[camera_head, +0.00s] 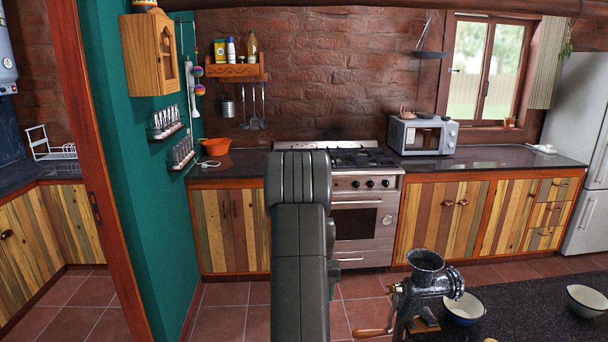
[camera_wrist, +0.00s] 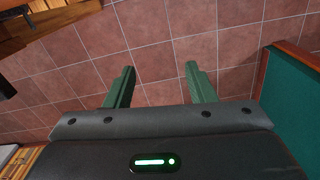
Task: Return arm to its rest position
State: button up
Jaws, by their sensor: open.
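My arm (camera_head: 300,240) rises in the middle of the head view, in front of the stove. My gripper (camera_wrist: 160,82) shows in the wrist view with its two green fingers wide apart and nothing between them. Reddish floor tiles lie beyond the fingertips.
A dark counter (camera_head: 540,308) at the lower right bears a meat grinder (camera_head: 425,275) and bowls, close to my arm. The stove (camera_head: 360,215) and wooden cabinets (camera_head: 455,220) line the brick wall. A green wall (camera_head: 150,210) stands at left. Tiled floor (camera_head: 220,310) is clear there.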

jog(key=shift+w+a+f+b, duration=0.1)
jog(key=shift+a+f+b, duration=0.2)
jog(key=shift+f, duration=0.4)
jog(key=shift+w+a+f+b, duration=0.15)
jog(key=shift+a+f+b, duration=0.2)
jog(key=shift+f, duration=0.35)
jog(key=shift+w+a+f+b, duration=0.1)
jog(key=shift+a+f+b, duration=0.2)
jog(key=shift+f, duration=0.4)
